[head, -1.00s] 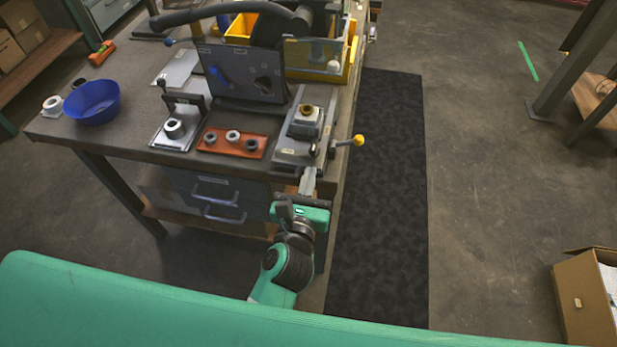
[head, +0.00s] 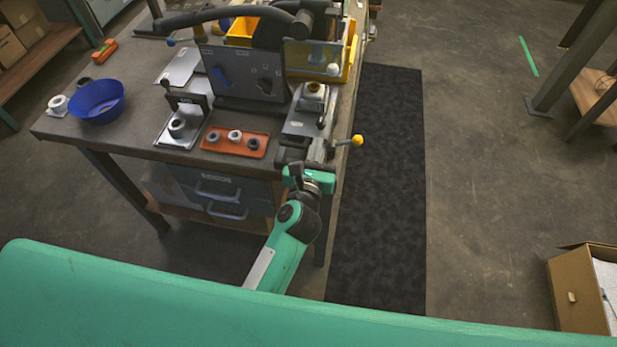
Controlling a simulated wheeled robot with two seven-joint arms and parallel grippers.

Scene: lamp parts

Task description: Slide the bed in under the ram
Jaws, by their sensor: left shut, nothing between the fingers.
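The bed (head: 301,124) is a light grey plate at the bench's right end. It carries a grey block with a brass-coloured cup (head: 316,90) on top. Its far part lies close to the dark press frame (head: 245,72). The ram is not clearly distinguishable among the dark parts above. My left gripper (head: 315,153) is shut and empty at the near end of the bed's track, just in front of the bed. I cannot tell whether its fingertips touch the bed. My right gripper is not in view.
A lever with a yellow knob (head: 357,140) sticks out right of the track. An orange tray (head: 236,141) with three small round parts lies to the left, beside a grey fixture (head: 183,127). A blue bowl (head: 97,101) stands farther left. The floor mat (head: 378,200) is clear.

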